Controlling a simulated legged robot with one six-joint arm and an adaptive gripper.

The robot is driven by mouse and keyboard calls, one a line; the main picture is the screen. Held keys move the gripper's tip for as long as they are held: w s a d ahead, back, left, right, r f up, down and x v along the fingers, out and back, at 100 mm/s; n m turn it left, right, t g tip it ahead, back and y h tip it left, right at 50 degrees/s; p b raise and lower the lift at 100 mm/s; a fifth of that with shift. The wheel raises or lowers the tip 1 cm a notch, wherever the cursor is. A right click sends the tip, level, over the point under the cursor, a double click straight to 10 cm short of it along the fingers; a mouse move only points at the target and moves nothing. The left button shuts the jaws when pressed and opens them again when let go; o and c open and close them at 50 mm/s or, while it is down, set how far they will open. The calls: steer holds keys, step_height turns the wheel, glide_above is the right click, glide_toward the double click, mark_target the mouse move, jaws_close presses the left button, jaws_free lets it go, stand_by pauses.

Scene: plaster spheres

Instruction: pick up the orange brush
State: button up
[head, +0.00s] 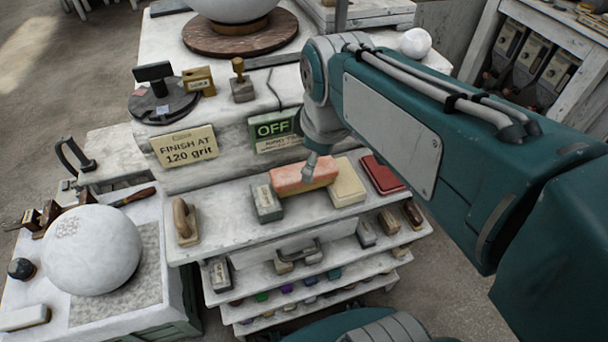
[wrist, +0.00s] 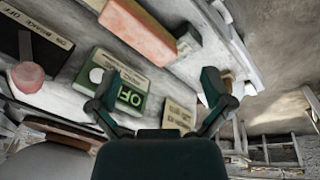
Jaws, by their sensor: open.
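The orange brush appears as a salmon-orange block (head: 305,176) lying on the top shelf of the white stepped rack, between a grey-green block and a cream block. In the wrist view the orange block (wrist: 140,30) is at the top, above and beyond my fingers. In the head view my arm's end (head: 310,165) hangs over the back edge of the orange block. I cannot tell if it touches. No bristles show.
The grey-green block (head: 266,202) and cream block (head: 346,183) flank the orange one closely. A dark red block (head: 382,175) lies further right. The OFF sign (head: 272,132) and FINISH AT 120 grit sign (head: 185,147) stand behind. Bare shelf (head: 230,215) shows in front.

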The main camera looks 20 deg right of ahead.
steer(key=w+n+g, duration=0.1)
steer(key=w+n, duration=0.1)
steer(key=n, duration=0.1)
steer(key=w+f+n+g, duration=0.1)
steer(key=w+n, duration=0.4)
steer(key=shift+a+f+n+g, duration=0.2)
steer(key=shift+n+g, duration=0.1)
steer(key=shift+g, duration=0.1)
step_height(320, 180, down, 5)
steer(key=shift+d+f, duration=0.1)
steer(key=shift+f, duration=0.05)
steer(key=f, duration=0.5)
steer(key=shift+w+d+f, duration=0.15)
steer(key=shift+w+d, duration=0.05)
steer(key=shift+w, duration=0.1)
steer(key=c, duration=1.2)
